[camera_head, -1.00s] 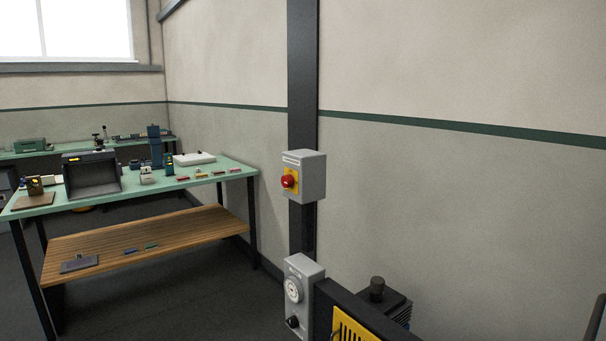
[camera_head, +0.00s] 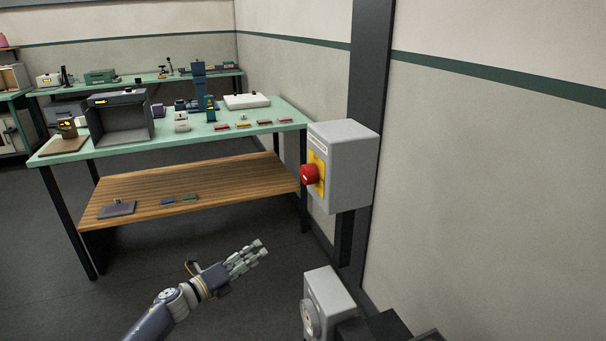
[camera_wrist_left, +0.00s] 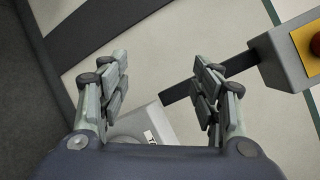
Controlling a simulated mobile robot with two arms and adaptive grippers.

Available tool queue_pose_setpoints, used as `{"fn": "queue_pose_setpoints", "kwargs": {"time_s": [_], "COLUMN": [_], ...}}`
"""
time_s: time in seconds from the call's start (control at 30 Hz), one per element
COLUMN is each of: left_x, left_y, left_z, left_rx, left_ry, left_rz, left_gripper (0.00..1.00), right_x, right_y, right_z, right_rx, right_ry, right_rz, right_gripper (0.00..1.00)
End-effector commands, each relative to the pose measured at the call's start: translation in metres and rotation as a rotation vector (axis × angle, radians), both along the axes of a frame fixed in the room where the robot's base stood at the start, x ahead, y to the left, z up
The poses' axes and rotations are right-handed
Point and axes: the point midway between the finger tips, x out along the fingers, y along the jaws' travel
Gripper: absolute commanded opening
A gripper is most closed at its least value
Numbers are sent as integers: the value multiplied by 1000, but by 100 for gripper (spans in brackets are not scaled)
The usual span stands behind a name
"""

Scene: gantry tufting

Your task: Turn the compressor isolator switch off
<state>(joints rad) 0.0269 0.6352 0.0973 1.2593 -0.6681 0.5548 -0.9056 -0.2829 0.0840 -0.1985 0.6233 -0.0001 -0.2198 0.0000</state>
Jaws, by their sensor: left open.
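The isolator switch is a grey box (camera_head: 346,160) on a dark wall post, with a red rotary knob (camera_head: 309,175) on a yellow plate facing left. My left gripper (camera_head: 258,250) is below and to the left of the knob in the head view, apart from it. In the left wrist view its fingers (camera_wrist_left: 165,80) are spread with nothing between them. There the grey box (camera_wrist_left: 284,62) lies at the upper right, with the yellow plate and part of the red knob (camera_wrist_left: 315,44) cut by the right edge. My right gripper is not in view.
A second grey box with a dial (camera_head: 326,303) stands below the switch. A green-topped bench (camera_head: 165,140) with a wooden lower shelf (camera_head: 200,186) is on the left, bearing small items. The floor between my left arm and the bench is clear.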

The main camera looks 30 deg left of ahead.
Motion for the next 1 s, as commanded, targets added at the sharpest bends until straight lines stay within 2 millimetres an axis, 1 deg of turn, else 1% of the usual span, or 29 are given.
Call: {"fn": "queue_pose_setpoints", "kwargs": {"time_s": [0.03, 0.07, 0.1, 0.2, 0.3, 0.4, 0.53, 0.63, 0.73, 0.9, 1.0], "left_x": [7, 8, 7, -3, -15, -21, -13, 0, 15, 38, 48], "left_y": [-5, -10, -17, -36, -50, -57, -66, -78, -91, -111, -120], "left_z": [62, 92, 127, 196, 234, 249, 255, 257, 257, 256, 254], "left_rx": [180, 287, 426, 740, 967, 1075, 1099, 1095, 1091, 1092, 1090], "left_ry": [-118, -181, -261, -432, -545, -595, -608, -609, -608, -607, -604], "left_rz": [-81, -125, -180, -292, -367, -402, -407, -406, -406, -404, -404], "left_gripper": [59, 59, 59, 59, 59, 59, 59, 59, 59, 59, 59], "right_x": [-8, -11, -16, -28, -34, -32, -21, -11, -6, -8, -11], "right_y": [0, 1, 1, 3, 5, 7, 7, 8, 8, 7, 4], "right_z": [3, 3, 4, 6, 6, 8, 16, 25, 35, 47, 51], "right_rx": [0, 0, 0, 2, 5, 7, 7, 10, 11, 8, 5], "right_ry": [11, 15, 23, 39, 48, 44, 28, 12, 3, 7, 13], "right_rz": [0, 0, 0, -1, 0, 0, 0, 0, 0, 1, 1], "right_gripper": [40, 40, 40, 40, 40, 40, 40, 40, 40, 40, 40]}}
